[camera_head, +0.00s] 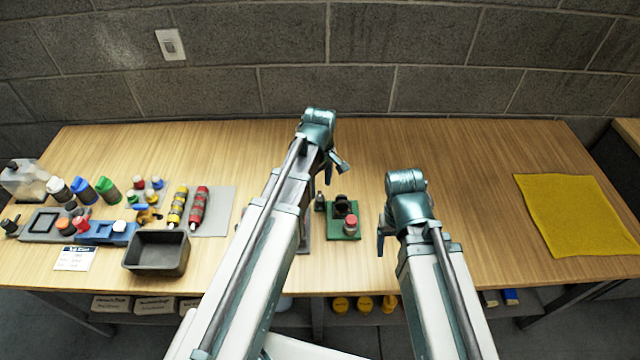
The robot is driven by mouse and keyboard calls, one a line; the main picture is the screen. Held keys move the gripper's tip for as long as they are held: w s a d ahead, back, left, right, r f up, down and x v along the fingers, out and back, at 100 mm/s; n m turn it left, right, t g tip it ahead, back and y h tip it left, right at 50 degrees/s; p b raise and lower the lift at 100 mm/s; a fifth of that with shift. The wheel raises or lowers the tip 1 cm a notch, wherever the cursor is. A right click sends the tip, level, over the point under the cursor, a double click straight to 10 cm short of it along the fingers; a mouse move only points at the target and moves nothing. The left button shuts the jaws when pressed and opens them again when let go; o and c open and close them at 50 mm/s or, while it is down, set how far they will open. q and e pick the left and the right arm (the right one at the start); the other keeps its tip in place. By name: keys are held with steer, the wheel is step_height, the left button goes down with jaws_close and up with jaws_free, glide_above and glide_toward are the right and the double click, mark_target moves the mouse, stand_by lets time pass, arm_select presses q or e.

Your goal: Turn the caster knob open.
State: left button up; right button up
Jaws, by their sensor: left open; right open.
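A small green base (346,236) sits on the table between my two arms. It carries a dark rounded part (341,205) and a red-topped cylinder (350,225). I cannot tell which part is the caster knob. My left gripper (335,168) is open and empty, above and behind the green base as pictured, apart from it. My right gripper (382,240) is open, just right of the green base and pointing down; its fingers are partly hidden by its own wrist. My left arm hides the table left of the base.
Left of my arms are a black bin (157,253), a grey mat (214,222) with a yellow and a red cylinder, and several bottles and caps. A yellow cloth (577,214) lies at the right. The table between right arm and cloth is clear. A block wall stands behind.

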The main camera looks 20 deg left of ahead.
mark_target(320, 198)
arm_select(q)
step_height(320, 198, up, 7)
steer(key=p, duration=0.6)
steer(key=shift+r, duration=0.2)
arm_select(e)
step_height(320, 198, up, 7)
steer(key=shift+r, duration=0.2)
